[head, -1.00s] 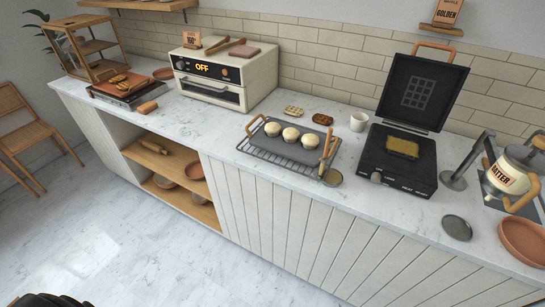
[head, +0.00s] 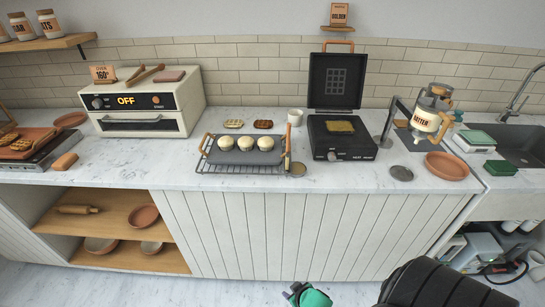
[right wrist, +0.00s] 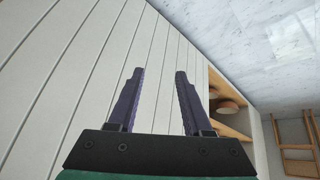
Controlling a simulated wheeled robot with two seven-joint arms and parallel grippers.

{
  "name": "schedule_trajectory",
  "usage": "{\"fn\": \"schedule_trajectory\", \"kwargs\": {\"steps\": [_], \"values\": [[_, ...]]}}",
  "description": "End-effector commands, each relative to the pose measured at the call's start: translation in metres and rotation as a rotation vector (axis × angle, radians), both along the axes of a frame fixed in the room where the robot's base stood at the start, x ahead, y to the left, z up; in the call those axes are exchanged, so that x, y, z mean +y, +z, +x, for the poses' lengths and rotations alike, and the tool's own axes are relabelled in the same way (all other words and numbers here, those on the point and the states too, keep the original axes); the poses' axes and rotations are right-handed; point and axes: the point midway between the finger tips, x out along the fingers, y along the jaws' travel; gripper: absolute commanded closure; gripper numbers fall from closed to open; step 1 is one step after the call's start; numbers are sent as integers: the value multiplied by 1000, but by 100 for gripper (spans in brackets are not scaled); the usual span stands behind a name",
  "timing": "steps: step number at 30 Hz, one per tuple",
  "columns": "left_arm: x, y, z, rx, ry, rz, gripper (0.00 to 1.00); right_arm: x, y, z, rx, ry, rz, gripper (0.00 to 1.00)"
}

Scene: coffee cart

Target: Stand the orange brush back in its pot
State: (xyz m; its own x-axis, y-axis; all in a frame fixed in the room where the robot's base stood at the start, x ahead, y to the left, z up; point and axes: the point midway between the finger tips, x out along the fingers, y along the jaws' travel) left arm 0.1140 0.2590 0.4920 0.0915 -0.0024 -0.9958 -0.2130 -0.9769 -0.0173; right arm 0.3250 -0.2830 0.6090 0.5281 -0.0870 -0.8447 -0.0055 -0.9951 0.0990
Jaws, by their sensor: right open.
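I cannot make out an orange brush with certainty. An orange-brown handle (head: 288,138) stands at the right end of the dark griddle tray; it may be a tray grip or a brush handle. A small round metal dish (head: 298,169) sits just in front of it. A white cup (head: 295,116) stands behind and looks empty. Which of these is the pot is unclear. My right gripper (right wrist: 159,74) is open and empty in the right wrist view, in front of the white cabinet panels. Its green housing shows at the bottom of the head view, below the counter. My left gripper is not in view.
The tray (head: 222,158) holds several pale buns on a wire rack. A waffle iron (head: 342,148) stands open to the right. A batter jug (head: 427,122), terracotta dish (head: 447,165) and dark disc (head: 401,173) lie further right. The counter's front strip is mostly clear.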

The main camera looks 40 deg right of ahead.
Motion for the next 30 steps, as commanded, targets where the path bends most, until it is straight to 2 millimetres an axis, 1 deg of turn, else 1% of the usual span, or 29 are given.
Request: {"fn": "schedule_trajectory", "kwargs": {"steps": [1, 2, 3, 5, 6, 8, 9, 11, 12, 13, 15, 16, 18, 20, 23, 25, 27, 30], "values": [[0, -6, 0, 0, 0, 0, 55, -6, 16, 20, -58, -21, -7, 50], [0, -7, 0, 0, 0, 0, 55, -9, 29, 32, -95, -36, -11, 50], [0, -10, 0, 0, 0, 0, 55, -15, 47, 47, -145, -57, -19, 50], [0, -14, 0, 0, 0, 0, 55, -25, 79, 69, -231, -92, -32, 50], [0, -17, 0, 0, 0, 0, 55, -33, 105, 85, -296, -117, -41, 50], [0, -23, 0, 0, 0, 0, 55, -47, 153, 105, -409, -162, -61, 50], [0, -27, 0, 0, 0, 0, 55, -56, 191, 117, -498, -195, -75, 50], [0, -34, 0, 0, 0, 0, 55, -71, 257, 127, -646, -247, -98, 50], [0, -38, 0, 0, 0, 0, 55, -79, 301, 128, -742, -280, -112, 50], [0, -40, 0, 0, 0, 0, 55, -83, 331, 126, -809, -301, -121, 50], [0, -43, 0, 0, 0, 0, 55, -89, 385, 119, -926, -337, -136, 50], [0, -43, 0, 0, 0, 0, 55, -90, 400, 115, -960, -346, -140, 50], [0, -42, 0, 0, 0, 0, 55, -92, 422, 112, -1007, -358, -144, 50], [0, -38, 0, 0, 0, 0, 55, -95, 429, 117, -1018, -360, -145, 50], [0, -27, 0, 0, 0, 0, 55, -104, 433, 137, -1018, -359, -147, 50], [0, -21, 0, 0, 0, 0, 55, -113, 433, 155, -1017, -359, -148, 50], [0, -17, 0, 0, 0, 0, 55, -121, 431, 172, -1016, -359, -147, 50], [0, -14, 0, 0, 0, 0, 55, -129, 429, 189, -1015, -359, -145, 50]]}}
